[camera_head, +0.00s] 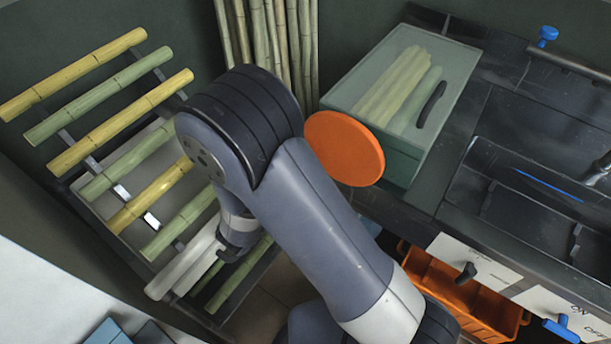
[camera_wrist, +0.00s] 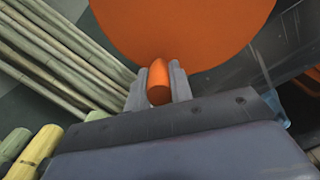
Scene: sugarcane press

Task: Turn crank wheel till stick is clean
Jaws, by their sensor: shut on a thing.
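The orange crank wheel (camera_head: 345,148) is a round disc on the left end of the green press box (camera_head: 405,168). In the wrist view the wheel (camera_wrist: 185,25) fills the top. My gripper (camera_wrist: 159,76) is shut on the wheel's orange handle knob (camera_wrist: 158,88), with one grey finger on each side. My arm hides the gripper in the head view. I cannot tell which stick is being cleaned.
A slanted rack at the left holds several yellow and green canes (camera_head: 120,108). More canes (camera_head: 275,40) stand upright behind my arm. A dark sink (camera_head: 540,190) is at the right. An orange crate (camera_head: 460,295) sits below the counter panel.

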